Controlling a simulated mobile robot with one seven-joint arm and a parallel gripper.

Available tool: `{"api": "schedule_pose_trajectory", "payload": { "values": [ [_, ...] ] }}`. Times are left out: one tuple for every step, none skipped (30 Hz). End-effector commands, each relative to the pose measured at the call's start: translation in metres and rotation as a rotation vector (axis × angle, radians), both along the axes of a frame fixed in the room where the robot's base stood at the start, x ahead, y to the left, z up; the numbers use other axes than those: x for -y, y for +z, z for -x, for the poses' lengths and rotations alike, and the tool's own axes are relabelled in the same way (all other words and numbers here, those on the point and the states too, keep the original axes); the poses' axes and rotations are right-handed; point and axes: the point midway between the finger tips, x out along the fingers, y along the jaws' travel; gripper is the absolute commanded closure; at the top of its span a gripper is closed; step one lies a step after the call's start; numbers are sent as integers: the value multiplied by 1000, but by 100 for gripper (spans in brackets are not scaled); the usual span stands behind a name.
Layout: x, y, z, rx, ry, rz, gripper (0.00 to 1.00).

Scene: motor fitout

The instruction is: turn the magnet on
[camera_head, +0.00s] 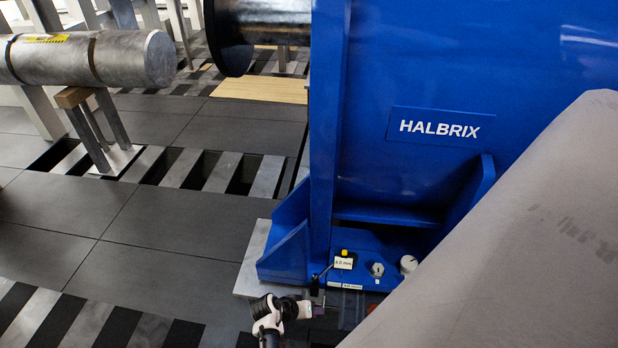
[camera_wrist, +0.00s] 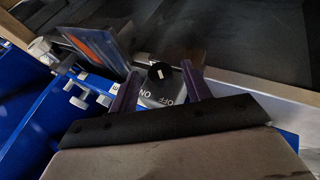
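The wrist view shows a black round knob (camera_wrist: 161,71) with a white mark. It sits on a small grey block (camera_wrist: 160,94) that carries the words ON and OFF; I take this to be the magnet's switch. My gripper (camera_wrist: 158,74) is open, with one purple finger on each side of the knob. I cannot tell whether either finger touches it. In the head view the knob is not clearly visible; a small purple part, which looks like a finger of my gripper, shows low beside the blue machine's foot.
A large blue machine (camera_head: 425,175) marked HALBRIX stands over the spot. Its foot carries a yellow-topped part (camera_head: 344,254) with a "4.0 mm" label and small fittings. A panel with an orange stripe (camera_wrist: 93,45) stands close left of the fingers. A metal shaft (camera_head: 115,57) lies at upper left.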

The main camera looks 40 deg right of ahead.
Motion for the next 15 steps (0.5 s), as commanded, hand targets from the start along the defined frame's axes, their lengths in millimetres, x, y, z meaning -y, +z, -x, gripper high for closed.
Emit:
{"api": "schedule_pose_trajectory", "payload": {
  "values": [
    [0, 0, 0, 1, 0, -1, 51],
    [0, 0, 0, 1, 0, -1, 51],
    [0, 0, 0, 4, 0, -4, 51],
    [0, 0, 0, 8, 0, -6, 51],
    [0, 1, 1, 12, 0, -11, 51],
    [0, 1, 1, 22, -1, -19, 51],
    [1, 2, 2, 33, -2, -29, 51],
    [1, 2, 2, 45, -3, -39, 51],
    [2, 3, 3, 66, -3, -55, 51],
    [2, 3, 3, 82, -3, -70, 51],
    [2, 4, 4, 101, -5, -85, 51],
    [3, 3, 4, 127, -5, -107, 51],
    [3, 3, 5, 147, -7, -124, 51],
    [3, 3, 5, 166, -6, -141, 51],
    [4, 3, 6, 194, -7, -162, 51]
  ]
}}
